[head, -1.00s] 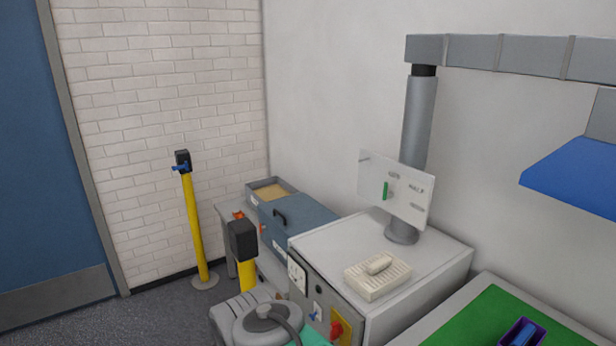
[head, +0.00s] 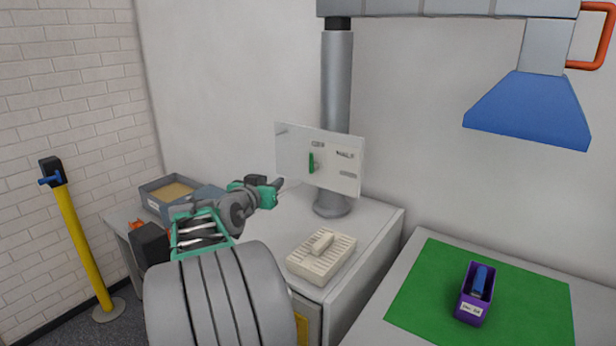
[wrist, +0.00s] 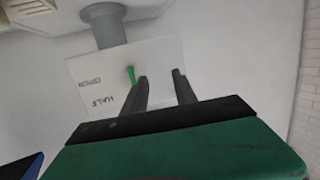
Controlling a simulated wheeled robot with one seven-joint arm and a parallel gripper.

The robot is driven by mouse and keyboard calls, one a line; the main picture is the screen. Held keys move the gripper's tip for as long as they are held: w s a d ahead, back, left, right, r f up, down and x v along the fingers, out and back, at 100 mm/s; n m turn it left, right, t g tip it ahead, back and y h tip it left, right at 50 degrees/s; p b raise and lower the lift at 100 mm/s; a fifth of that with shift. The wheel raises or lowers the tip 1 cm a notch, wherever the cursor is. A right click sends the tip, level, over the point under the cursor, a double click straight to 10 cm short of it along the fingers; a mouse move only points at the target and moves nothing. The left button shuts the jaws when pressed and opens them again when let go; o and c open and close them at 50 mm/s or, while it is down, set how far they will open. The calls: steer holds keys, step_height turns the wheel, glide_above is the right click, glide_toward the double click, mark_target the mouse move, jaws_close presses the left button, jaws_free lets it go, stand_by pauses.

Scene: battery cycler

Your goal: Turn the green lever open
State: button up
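The green lever (head: 311,163) is a small upright bar on the front of a white panel (head: 290,147) fixed to a grey post. Small dark labels lie to its right and above. In the wrist view the panel appears turned over, and the labels OPEN and HALF can be read beside the lever (wrist: 131,75). My gripper (head: 281,182) is in front of the panel, left of and below the lever in the head view. In the wrist view my gripper (wrist: 160,75) has its fingers apart with nothing between them. The lever shows just outside the left finger; contact cannot be told.
A cream ribbed block (head: 318,262) sits on the white cabinet top below the panel. A blue hood (head: 530,108) hangs at the right. A purple bin (head: 474,308) stands on a green mat (head: 425,300). A grey tray (head: 155,196) is at the left.

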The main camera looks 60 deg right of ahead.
mark_target(310, 160)
steer(key=s+d, duration=0.1)
steer(key=d, duration=0.3)
steer(key=s+d+r+m+g+h+p, duration=0.1)
steer(key=s+d, duration=0.1)
steer(key=d, duration=0.3)
steer(key=s+d+r+g+h+p, duration=0.1)
steer(key=s+d, duration=0.1)
steer(key=d, duration=0.2)
steer(key=shift+d+r+m, duration=0.1)
steer(key=shift+d+m, duration=0.1)
steer(key=shift+m, duration=0.2)
jaws_close()
